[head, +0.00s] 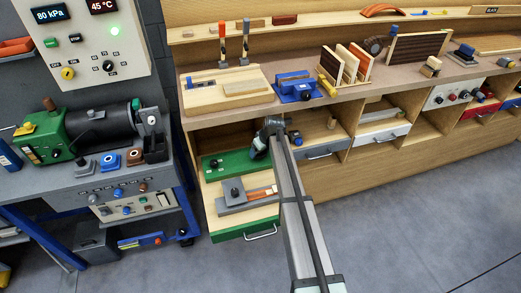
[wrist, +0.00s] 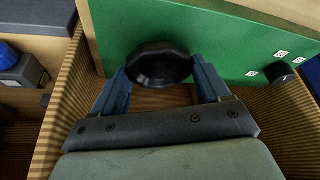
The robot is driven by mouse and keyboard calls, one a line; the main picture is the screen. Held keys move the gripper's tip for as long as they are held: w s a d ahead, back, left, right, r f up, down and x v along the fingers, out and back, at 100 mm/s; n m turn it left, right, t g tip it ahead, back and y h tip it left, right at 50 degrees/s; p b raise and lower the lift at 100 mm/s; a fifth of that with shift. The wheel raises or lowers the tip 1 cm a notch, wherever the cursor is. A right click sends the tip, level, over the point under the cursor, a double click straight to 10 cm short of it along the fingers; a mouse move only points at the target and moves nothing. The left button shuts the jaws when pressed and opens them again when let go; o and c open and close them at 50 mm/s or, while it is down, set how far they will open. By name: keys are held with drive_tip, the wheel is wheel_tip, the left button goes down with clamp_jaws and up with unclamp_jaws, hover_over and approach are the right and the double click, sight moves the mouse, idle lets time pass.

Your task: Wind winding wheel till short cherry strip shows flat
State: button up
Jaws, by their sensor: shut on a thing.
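In the wrist view, a black faceted winding wheel (wrist: 158,64) stands on a green panel (wrist: 222,38). My gripper (wrist: 160,76) has its two blue fingers on either side of the wheel, shut on it. In the head view my gripper (head: 259,148) reaches to the green panel (head: 225,162) in the cabinet below the bench, and hides the wheel there. A reddish-brown strip (head: 262,193) lies in a grey fixture in the open green-fronted drawer (head: 246,227) below. Whether it is the short cherry strip, and whether it is flat, I cannot tell.
Wooden compartment walls (wrist: 70,100) stand close on both sides of my gripper. A small black knob (wrist: 281,72) and white labels are on the panel at right. The bench above (head: 300,105) holds boards and a blue vise (head: 296,86). The floor at right is clear.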

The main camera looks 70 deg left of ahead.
drive_tip(key=m+t, duration=0.1)
drive_tip(key=m, duration=0.2)
drive_tip(key=m+t, duration=0.1)
drive_tip(key=m, duration=0.3)
drive_tip(key=shift+s+t, duration=0.2)
drive_tip(key=shift+t, duration=0.2)
drive_tip(key=m+t, duration=0.1)
drive_tip(key=m, duration=0.2)
drive_tip(key=shift+s+a+m, duration=0.1)
drive_tip(key=shift+m, duration=0.3)
drive_tip(key=shift+m+t+h, duration=0.6)
drive_tip(key=shift+m, duration=1.2)
drive_tip(key=o, duration=1)
drive_tip(key=shift+o, duration=0.2)
